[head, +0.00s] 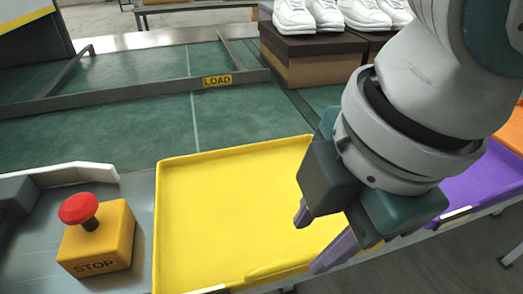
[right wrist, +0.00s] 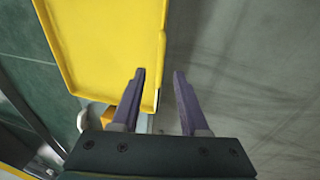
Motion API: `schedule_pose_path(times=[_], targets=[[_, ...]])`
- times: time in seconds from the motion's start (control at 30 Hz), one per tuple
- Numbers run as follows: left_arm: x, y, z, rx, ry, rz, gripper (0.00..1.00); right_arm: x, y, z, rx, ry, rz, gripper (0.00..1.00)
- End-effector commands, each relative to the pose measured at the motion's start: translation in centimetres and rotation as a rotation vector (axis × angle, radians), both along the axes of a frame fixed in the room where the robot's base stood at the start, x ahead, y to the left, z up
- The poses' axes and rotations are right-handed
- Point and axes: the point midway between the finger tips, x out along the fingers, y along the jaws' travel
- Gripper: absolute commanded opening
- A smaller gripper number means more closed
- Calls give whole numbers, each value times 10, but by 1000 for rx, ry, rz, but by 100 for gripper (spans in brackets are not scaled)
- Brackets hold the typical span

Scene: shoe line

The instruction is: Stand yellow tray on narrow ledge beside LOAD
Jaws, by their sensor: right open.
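The LOAD sign (head: 217,80) is on a grey rail beyond the tray. My right gripper (head: 318,240) is open over the tray's front right edge. In the right wrist view its two purple fingers (right wrist: 160,75) are apart, one over the tray's rim and one past it. I cannot tell whether they touch it. My left gripper is not in view.
A red stop button on a yellow box (head: 97,240) stands just left of the tray. A purple tray (head: 490,185) and an orange tray (head: 514,130) lie at the right. White shoes (head: 310,16) sit on brown boxes (head: 310,58) at the back. The green belt (head: 120,130) is clear nearby.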

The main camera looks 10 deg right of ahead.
Motion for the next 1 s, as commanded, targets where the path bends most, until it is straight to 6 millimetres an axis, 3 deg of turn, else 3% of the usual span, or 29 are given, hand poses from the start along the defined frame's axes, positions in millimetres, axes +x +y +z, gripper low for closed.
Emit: schedule_pose_path(times=[0.03,0.17,0.33,0.43,0.53,0.67,0.8,0.9,1.0], targets=[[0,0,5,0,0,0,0,-1,-1,10,1,-1,1,44],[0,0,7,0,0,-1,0,-5,0,19,7,1,-3,44],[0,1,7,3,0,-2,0,-17,24,17,124,1,-88,44],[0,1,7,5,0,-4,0,-25,43,16,260,3,-248,44],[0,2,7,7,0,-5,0,-32,43,13,376,12,-494,44],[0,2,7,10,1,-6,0,-45,11,-2,430,26,-859,44],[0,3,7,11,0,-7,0,-72,-38,-22,381,21,-1187,44],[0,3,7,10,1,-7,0,-91,-65,-31,329,10,-1330,44],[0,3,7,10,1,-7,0,-101,-80,-35,296,1,-1399,44]])
